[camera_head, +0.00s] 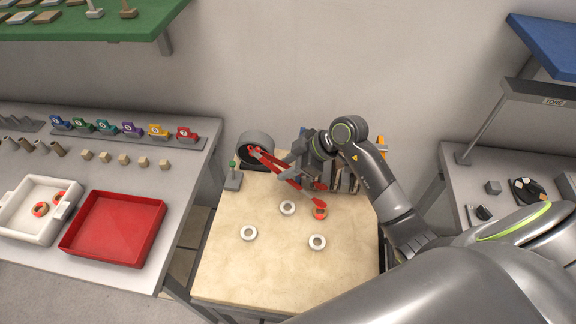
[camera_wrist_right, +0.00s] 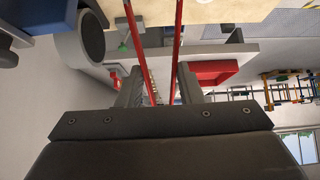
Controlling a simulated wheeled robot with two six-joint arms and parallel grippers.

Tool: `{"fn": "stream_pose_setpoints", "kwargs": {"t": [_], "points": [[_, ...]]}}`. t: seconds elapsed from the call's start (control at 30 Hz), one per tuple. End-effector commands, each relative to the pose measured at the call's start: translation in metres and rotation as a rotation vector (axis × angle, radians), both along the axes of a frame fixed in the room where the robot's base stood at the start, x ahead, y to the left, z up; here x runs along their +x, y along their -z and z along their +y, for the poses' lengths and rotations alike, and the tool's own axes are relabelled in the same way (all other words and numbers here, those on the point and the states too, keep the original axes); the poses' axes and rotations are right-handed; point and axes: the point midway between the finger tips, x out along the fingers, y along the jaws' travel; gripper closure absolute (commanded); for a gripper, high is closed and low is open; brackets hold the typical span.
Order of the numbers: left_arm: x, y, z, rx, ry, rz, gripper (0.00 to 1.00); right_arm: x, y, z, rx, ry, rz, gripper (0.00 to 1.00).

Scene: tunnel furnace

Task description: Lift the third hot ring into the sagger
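My right gripper (camera_head: 303,165) is shut on red tongs (camera_head: 283,172), above the back of the beige-topped table. In the right wrist view the two red tong arms (camera_wrist_right: 178,45) run out between my fingers (camera_wrist_right: 158,90). One end of the tongs is by the grey drum; the other is close to an orange hot ring (camera_head: 320,213) on the table. I cannot tell whether they touch. The white sagger (camera_head: 17,222), on the left bench, holds two orange rings (camera_head: 41,209) (camera_head: 58,197). My left gripper is not in view.
White rings (camera_head: 288,208) (camera_head: 249,233) (camera_head: 317,242) lie on the beige table (camera_head: 240,275). A grey drum (camera_head: 256,141) and a green-knobbed grey block (camera_head: 233,180) stand at its back left. A red tray (camera_head: 113,228) is right of the sagger. The table's front is clear.

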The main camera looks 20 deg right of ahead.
Motion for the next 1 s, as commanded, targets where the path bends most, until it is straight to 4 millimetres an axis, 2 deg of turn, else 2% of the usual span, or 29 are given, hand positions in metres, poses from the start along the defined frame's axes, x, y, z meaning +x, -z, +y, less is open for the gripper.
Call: {"fn": "stream_pose_setpoints", "kwargs": {"t": [0.03,0.53,0.8,1.0], "points": [[-0.001,0.011,-0.001,-0.001,-0.001,0.001,0.64,0.0,0.009,0.0,0.0,0.0,-0.002,0.7],[-0.001,0.061,-0.001,-0.001,-0.001,0.002,0.64,0.0,0.05,0.0,-0.001,0.0,-0.001,0.7],[-0.001,0.069,0.0,0.0,0.0,0.002,0.64,0.0,0.071,0.0,0.001,0.0,0.001,0.7],[-0.001,0.07,0.0,0.001,0.0,0.002,0.64,0.0,0.075,0.0,0.001,-0.001,-0.001,0.7]]}}
